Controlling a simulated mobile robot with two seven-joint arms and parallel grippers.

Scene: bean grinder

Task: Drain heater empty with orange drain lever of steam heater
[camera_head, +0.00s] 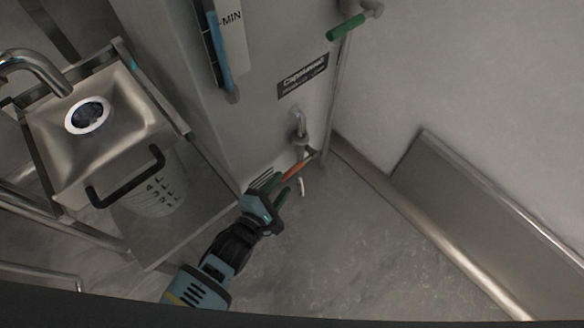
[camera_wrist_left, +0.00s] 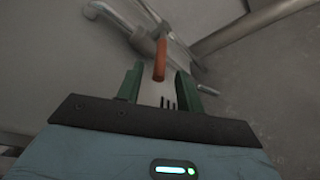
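The orange drain lever (camera_head: 297,171) sits low on the grey steam heater (camera_head: 270,118), near the floor by a bent metal drain pipe (camera_head: 299,122). In the left wrist view the orange lever (camera_wrist_left: 160,60) points toward my left gripper (camera_wrist_left: 158,82). Its near end lies between the two green fingertips, which are spread apart with gaps on both sides. My left gripper (camera_head: 281,188) also shows in the head view, with its fingers at the lever's near end. My right gripper is not in view.
A metal sink (camera_head: 118,137) and a see-through jug with a black handle (camera_head: 160,195) stand at the left. A green lever (camera_head: 346,27) is higher up. A metal-edged panel (camera_head: 480,200) leans at the right wall. Floor below the lever is clear.

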